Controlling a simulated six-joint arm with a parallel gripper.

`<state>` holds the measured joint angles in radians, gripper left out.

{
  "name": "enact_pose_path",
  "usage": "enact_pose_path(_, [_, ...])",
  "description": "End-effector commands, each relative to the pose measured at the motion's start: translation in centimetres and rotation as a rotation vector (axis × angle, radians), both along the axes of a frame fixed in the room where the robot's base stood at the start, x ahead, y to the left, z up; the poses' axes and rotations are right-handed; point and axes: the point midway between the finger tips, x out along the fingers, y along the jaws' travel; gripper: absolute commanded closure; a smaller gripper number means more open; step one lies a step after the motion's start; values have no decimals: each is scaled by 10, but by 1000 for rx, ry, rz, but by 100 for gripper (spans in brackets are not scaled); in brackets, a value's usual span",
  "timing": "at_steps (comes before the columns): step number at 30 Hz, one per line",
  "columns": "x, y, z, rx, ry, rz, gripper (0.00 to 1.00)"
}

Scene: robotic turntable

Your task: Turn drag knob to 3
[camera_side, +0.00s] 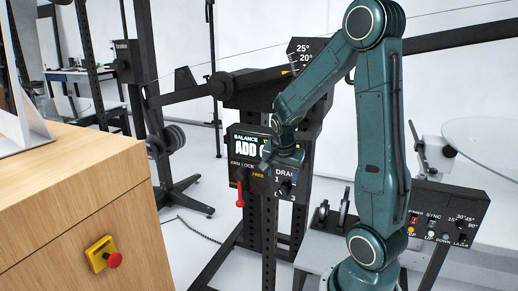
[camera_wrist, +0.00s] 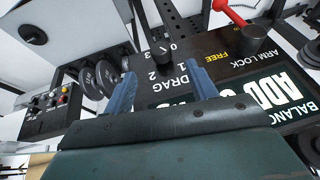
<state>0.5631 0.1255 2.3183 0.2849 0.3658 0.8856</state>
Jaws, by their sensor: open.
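The drag knob (camera_wrist: 161,54) is a small black knob on the dark panel, beside the upside-down DRAG label and its numbers in the wrist view. My gripper (camera_wrist: 163,72) is open, with its two blue fingers apart. The knob shows between and just beyond the fingertips, and I cannot tell whether they touch it. In the side view my gripper (camera_side: 283,158) is close to the panel (camera_side: 262,182), partly covering the display. The knob's pointer setting is too small to read.
A red arm-lock lever (camera_side: 240,192) hangs at the panel's left; it also shows in the wrist view (camera_wrist: 230,12). The lit balance display (camera_wrist: 265,103) is near the right finger. A second control box (camera_side: 445,215) stands at the right. A wooden cabinet (camera_side: 90,190) stands at the left.

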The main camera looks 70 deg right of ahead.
Motion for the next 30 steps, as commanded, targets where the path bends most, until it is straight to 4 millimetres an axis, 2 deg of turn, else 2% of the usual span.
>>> enact_pose_path(21, [8, -30, -73, 2, 3, -1, 43])
enact_pose_path(30, [11, -38, -90, 1, 1, 0, 43])
